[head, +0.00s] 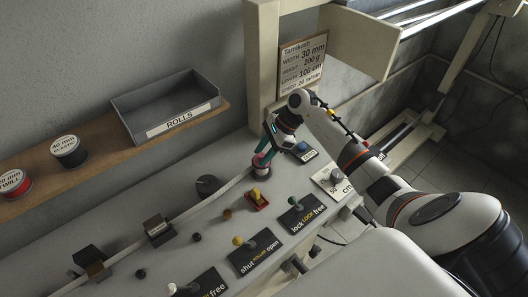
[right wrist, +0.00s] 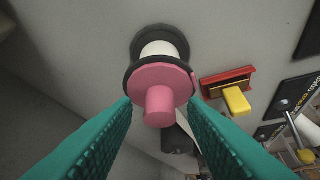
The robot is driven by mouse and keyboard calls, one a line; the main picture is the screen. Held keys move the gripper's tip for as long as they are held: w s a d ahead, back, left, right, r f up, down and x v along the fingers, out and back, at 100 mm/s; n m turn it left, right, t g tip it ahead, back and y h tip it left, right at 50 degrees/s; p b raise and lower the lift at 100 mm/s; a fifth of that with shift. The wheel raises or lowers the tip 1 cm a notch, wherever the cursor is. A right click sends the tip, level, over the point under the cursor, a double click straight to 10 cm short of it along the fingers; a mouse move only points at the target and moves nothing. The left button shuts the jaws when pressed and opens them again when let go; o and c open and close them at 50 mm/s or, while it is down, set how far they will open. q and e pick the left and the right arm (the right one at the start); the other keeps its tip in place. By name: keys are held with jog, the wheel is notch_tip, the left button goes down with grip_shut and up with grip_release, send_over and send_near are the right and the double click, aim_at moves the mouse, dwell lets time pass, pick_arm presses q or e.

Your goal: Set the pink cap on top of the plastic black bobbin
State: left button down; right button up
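The pink cap (right wrist: 161,84), a disc with a round knob, lies over the upper black flange of the bobbin (right wrist: 158,50) in the right wrist view. The flange's dark rim shows around the disc, and white winding shows between the two black flanges. My right gripper (right wrist: 160,108) has teal fingers spread on either side of the cap's knob, with gaps to the knob. In the head view the right gripper (head: 263,156) is over the bobbin (head: 261,171) on the bench, and hides most of the cap. My left gripper is not in view.
A red block with a yellow lever (head: 256,199) stands close to the bobbin. A white tape runs left past a dark knob (head: 207,186) to a black block (head: 158,229). Lever plates (head: 302,214) line the front. A grey ROLLS tray (head: 165,108) sits on the shelf.

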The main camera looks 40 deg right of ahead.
jog(key=shift+r+p, duration=0.3)
jog(key=shift+p, duration=0.05)
jog(key=shift+d+r, duration=0.2)
jog(key=shift+d, duration=0.05)
jog(key=b+v, duration=0.3)
jog(key=v, duration=0.8)
jog(key=shift+r, duration=0.2)
jog(key=shift+s, duration=0.1)
